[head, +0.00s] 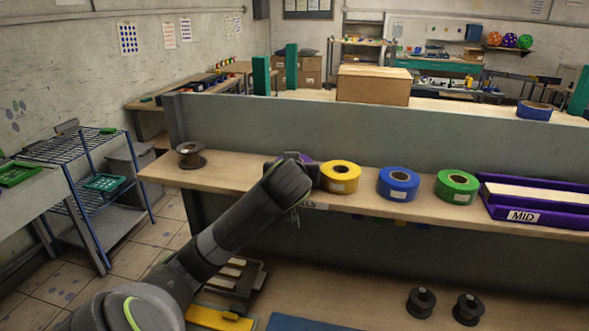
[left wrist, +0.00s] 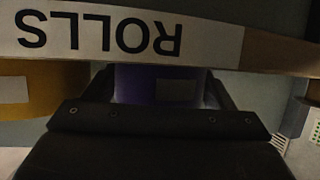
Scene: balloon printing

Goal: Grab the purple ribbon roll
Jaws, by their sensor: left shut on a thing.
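The purple ribbon roll (left wrist: 135,85) sits between the two fingers of my left gripper (left wrist: 160,88) in the left wrist view. In the head view only a sliver of the purple roll (head: 304,157) shows behind my left gripper (head: 298,163), which hides the rest. The left gripper is shut on the roll at the shelf (head: 228,170). I cannot tell whether the roll rests on the shelf or is raised slightly. My right gripper is in neither view.
A yellow roll (head: 340,178) stands just right of the gripper, followed by a blue roll (head: 398,185) and a green roll (head: 457,187). A purple tray (head: 530,217) marked MID is farther right. A dark empty spool (head: 190,155) stands at the shelf's left end.

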